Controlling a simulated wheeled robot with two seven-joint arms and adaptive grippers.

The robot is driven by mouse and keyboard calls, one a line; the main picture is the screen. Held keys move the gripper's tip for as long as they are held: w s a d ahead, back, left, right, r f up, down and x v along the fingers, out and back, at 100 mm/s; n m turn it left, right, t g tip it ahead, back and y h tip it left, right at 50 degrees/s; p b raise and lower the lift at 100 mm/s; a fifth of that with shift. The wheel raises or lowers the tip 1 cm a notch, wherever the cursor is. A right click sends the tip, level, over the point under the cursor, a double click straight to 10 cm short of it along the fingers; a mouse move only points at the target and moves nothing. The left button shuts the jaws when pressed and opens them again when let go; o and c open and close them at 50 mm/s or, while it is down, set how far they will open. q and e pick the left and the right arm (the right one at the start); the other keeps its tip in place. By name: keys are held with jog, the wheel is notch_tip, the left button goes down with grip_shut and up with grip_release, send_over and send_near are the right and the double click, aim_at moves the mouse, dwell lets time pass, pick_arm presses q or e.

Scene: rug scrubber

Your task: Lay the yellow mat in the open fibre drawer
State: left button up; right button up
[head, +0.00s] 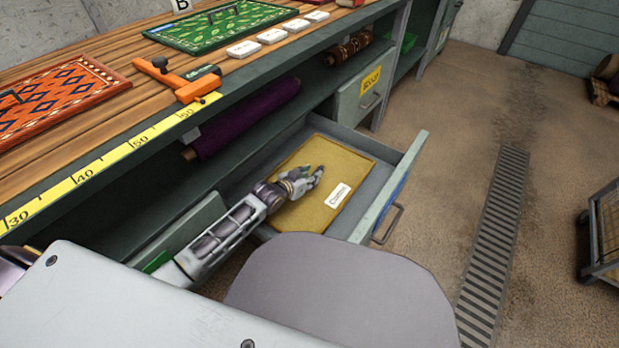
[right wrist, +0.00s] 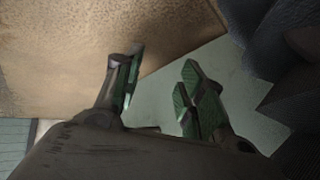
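The yellow mat (head: 325,211) lies flat in the open grey drawer (head: 392,182), with a white label on its top. My left gripper (head: 314,174) is over the mat near its middle; its fingertips look apart with nothing between them. I cannot tell whether it touches the mat. My left forearm and gripper hide part of the mat's near left side. My right gripper (right wrist: 158,85) shows in the right wrist view, open and empty, its green pads apart. It is out of the head view.
The wooden worktop (head: 110,50) above the drawer carries a red patterned rug (head: 55,100), a green patterned rug (head: 220,25) and an orange tool (head: 182,80). A purple roll (head: 243,117) lies on the shelf below. The floor right of the drawer is clear up to a cart (head: 600,235).

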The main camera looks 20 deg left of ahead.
pick_arm(q)
jog(key=shift+p+v, duration=0.85)
jog(key=shift+v, duration=0.95)
jog(key=shift+s+a+r, duration=0.15)
jog(key=shift+s+r, duration=0.1)
jog(key=shift+s, duration=0.1)
jog(key=shift+p+v, duration=1.2)
jog(key=shift+v, duration=1.35)
jog(key=shift+p+v, duration=0.45)
jog(key=shift+v, duration=0.75)
pick_arm(e)
notch_tip(320, 180, up, 9)
jog(key=d+g+h, duration=0.1)
jog(key=d, duration=0.1)
jog(key=shift+s+n+g, duration=0.3)
jog(key=shift+n+g, duration=0.1)
jog(key=shift+f, duration=0.1)
jog(key=shift+w+a, duration=0.1)
jog(key=shift+w, duration=0.05)
pick_arm(q)
jog(key=shift+s, duration=0.1)
